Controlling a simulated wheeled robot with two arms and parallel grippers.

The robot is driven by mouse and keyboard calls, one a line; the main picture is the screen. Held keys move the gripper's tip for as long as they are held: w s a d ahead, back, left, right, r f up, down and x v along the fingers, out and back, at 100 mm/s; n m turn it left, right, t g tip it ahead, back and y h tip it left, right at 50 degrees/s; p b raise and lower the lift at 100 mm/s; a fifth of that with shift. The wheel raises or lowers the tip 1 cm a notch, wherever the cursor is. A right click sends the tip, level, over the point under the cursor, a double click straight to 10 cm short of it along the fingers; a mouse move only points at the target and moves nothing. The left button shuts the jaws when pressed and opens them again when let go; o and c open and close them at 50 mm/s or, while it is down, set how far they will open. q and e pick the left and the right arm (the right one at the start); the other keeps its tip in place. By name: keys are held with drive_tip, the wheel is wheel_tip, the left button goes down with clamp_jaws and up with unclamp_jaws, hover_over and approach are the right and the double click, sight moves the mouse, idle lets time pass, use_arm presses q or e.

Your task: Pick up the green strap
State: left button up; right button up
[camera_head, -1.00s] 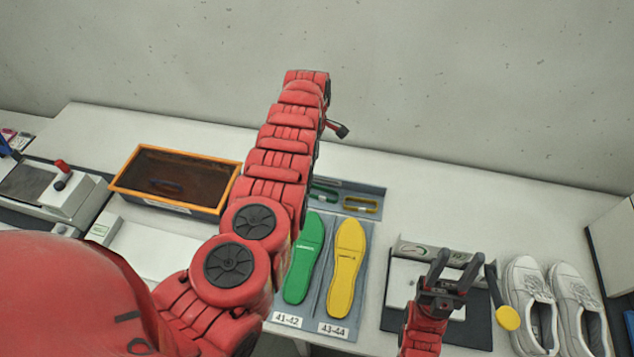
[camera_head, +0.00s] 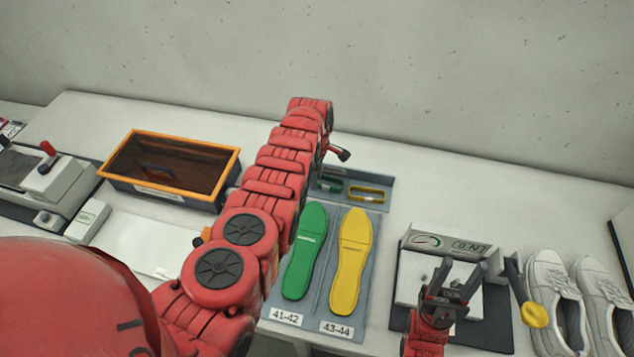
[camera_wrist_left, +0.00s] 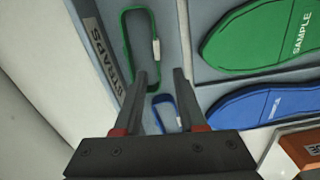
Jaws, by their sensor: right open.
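The green strap (camera_head: 330,184) lies in the back tray of the grey panel, partly hidden by my left arm in the head view. In the left wrist view the green strap (camera_wrist_left: 126,42) is an upright loop with a white tag, just ahead of my left gripper (camera_wrist_left: 159,75). That gripper is open and empty, its fingertips near the loop's lower end. In the head view the left gripper is hidden behind its arm. My right gripper (camera_head: 463,267) is open and empty above a small scale.
A blue strap (camera_wrist_left: 157,116) shows between the left fingers. A yellow strap (camera_head: 367,193) lies right of the green one. Green (camera_head: 305,250) and yellow (camera_head: 352,260) insoles lie in front. An orange-rimmed box (camera_head: 120,185) is left, white shoes (camera_head: 557,290) right.

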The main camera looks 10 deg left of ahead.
use_arm(q)
wheel_tip(320, 180, down, 2)
drive_tip(key=shift+b, duration=0.45)
drive_tip(key=shift+r, duration=0.1)
clamp_jaws()
idle(0.9)
